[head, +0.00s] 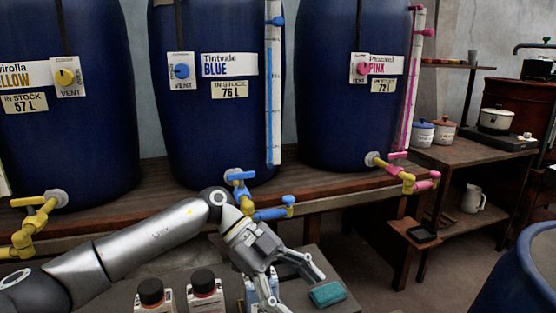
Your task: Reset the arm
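My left arm (130,255) reaches in from the left, in front of the vats and below the shelf edge. Its gripper (296,288) points down and to the right, with its fingers spread apart and nothing seen between them. It is in front of and below the blue tap (268,213) of the Tintvale Blue vat (215,115), apart from the tap's outlet. The lower finger overlaps a pale blue item on the surface below, so I cannot tell if they touch. My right gripper does not show.
Two black-capped bottles (205,290) stand left of the gripper, and a teal sponge (327,294) lies right of it. The yellow vat (65,120) and pink vat (345,100) flank the blue one. A blue barrel (525,275) stands at lower right.

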